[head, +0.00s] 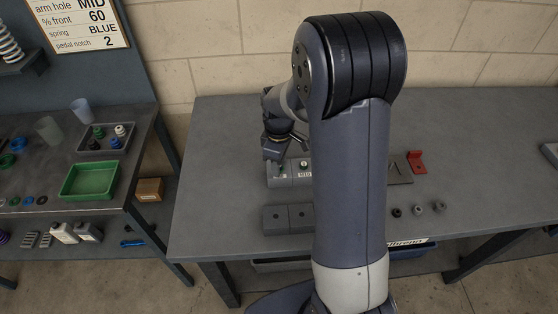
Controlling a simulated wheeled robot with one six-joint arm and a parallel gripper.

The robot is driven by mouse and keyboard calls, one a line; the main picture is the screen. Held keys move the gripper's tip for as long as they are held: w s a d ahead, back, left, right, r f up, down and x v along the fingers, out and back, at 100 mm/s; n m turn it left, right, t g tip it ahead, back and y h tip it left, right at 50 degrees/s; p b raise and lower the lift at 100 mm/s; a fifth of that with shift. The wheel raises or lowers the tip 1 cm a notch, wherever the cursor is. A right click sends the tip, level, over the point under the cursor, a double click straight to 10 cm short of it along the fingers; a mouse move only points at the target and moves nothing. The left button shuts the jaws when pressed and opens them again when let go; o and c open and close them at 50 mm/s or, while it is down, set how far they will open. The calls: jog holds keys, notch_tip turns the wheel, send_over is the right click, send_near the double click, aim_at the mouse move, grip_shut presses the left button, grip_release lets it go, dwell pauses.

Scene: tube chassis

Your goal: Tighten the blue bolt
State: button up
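A small blue piece (115,143) sits in a grey tray (103,150) on the left bench, beside green, black and white pieces; I cannot tell whether it is the blue bolt. No blue bolt is clearly seen on the main bench. My gripper (274,157) is over the left part of the main bench, close to a light grey block (280,182) marked "M10". My arm hides the middle of the bench.
A dark two-hole block (276,219) lies in front. A red bracket (416,162) and several small round parts (418,210) lie right of my arm. A green bin (89,180) is on the left bench. The main bench's right side (490,170) is mostly clear.

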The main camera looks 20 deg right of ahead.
jog(key=shift+r, duration=0.15)
notch_tip(320, 180, up, 11)
jog(key=shift+f+b, duration=0.2)
jog(key=shift+b, duration=0.2)
dwell(0.5)
